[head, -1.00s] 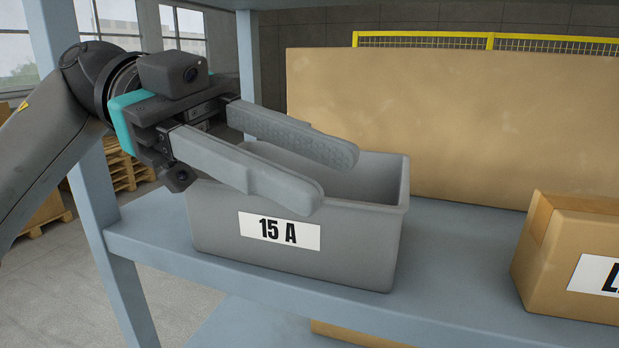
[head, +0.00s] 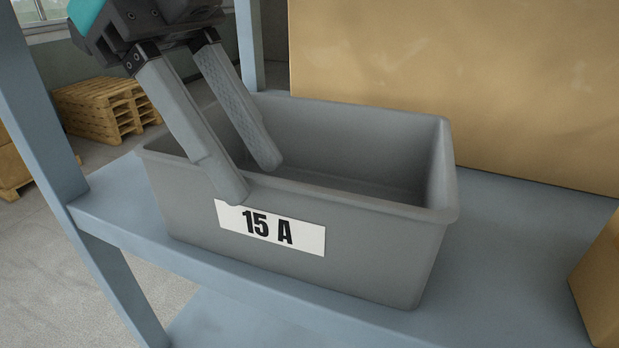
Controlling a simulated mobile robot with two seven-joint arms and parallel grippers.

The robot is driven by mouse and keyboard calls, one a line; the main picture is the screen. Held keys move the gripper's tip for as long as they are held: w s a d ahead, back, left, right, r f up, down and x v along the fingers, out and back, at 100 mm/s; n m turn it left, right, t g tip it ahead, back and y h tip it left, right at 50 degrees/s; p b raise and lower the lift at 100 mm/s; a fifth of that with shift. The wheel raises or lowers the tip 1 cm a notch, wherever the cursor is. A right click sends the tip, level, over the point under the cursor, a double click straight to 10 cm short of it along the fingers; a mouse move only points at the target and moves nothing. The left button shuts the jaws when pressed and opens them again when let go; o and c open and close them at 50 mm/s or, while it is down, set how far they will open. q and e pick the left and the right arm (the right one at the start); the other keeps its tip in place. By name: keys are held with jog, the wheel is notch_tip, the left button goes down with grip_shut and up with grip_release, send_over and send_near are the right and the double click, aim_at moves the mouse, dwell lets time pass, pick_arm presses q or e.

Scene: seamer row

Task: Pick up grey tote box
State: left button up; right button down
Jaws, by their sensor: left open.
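The grey tote box (head: 385,255) stands upright on a blue-grey shelf, open at the top and empty as far as I can see. A white label (head: 270,228) reading "15 A" is on its front wall. My left gripper (head: 250,180) points down at the box's front rim, left of the middle. Its jaws are open, with one finger outside in front of the front wall, over the label's upper left corner, and the other inside the box. I cannot tell whether either finger touches the wall. My right gripper does not show.
The shelf (head: 505,250) has free room right of the box. A large cardboard box (head: 460,80) stands behind, and part of another carton (head: 602,285) shows at the right edge. A shelf post (head: 40,110) rises at the left. Wooden pallets (head: 105,108) lie on the floor beyond.

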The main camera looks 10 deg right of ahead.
pick_arm(q)
jog(key=shift+f, duration=0.55)
jog(key=x, duration=0.3)
jog(key=p+x, duration=0.1)
jog(key=x, duration=0.1)
jog(key=shift+s+d+f+p, duration=0.1)
jog(key=shift+s+f+p, duration=0.15)
jog(key=shift+s+p, duration=0.1)
jog(key=shift+s+d+f, duration=0.1)
jog(key=shift+d+f, duration=0.05)
jog(key=shift+f, duration=0.2)
jog(key=shift+c, duration=0.2)
grip_shut()
jog(key=shift+r, duration=0.1)
